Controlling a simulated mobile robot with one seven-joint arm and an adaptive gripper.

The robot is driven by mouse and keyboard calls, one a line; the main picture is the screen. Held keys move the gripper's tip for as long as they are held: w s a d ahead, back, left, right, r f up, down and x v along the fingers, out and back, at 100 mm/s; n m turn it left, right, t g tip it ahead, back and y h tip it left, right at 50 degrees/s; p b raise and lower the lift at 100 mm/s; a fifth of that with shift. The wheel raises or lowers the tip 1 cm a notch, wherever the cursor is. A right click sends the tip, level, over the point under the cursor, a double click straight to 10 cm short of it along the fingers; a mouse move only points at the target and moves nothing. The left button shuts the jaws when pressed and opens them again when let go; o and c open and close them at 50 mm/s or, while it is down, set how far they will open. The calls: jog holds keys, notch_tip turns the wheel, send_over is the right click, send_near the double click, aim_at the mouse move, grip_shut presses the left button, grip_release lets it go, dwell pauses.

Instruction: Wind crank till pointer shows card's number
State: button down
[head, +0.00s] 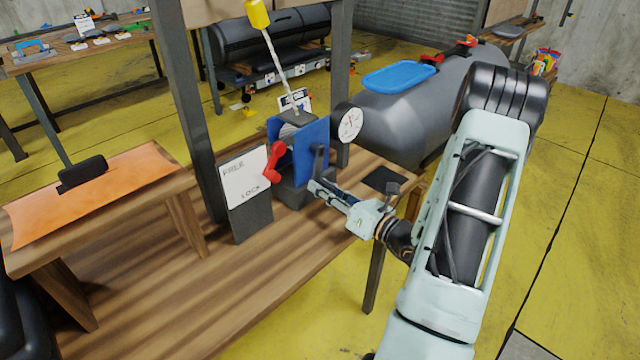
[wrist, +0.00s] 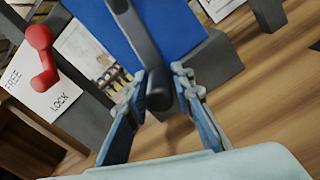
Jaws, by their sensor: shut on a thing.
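The winch has a blue side plate (head: 311,150) and stands on a dark grey block on the wooden bench. Its dark crank (head: 318,160) shows in front of the blue plate. My gripper (head: 318,188) is at the crank's lower end. In the wrist view the fingers (wrist: 162,100) are shut around the crank's dark handle (wrist: 159,88). A round white dial (head: 350,124) with a red pointer stands behind the winch to the right; its figures are too small to read. A small white card (head: 294,99) stands behind the winch, its number unreadable.
A red lever (head: 272,161) sits beside a white FREE/LOCK sign (head: 246,178). A rope runs up from the winch to a yellow weight (head: 257,14). A dark post (head: 188,110) rises at left. The bench front (head: 250,275) is clear.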

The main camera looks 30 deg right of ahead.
jog(key=a+m+p, duration=0.1)
jog(key=a+r+m+p, duration=0.1)
jog(key=p, duration=0.1)
jog(key=s+m+p, duration=0.1)
jog(key=m+p, duration=0.1)
jog(key=shift+a+r, duration=0.4)
jog(key=s+a+r+m+p, duration=0.1)
jog(key=a+r+m+p, duration=0.2)
jog(key=m+p, duration=0.5)
jog(key=shift+s+a+r+m+p, duration=0.2)
jog(key=shift+a+r+m+p, duration=0.1)
jog(key=shift+r+p, duration=0.65)
jog(key=shift+f, duration=0.1)
jog(key=c, duration=1.8)
grip_release()
jog(key=shift+o, duration=0.2)
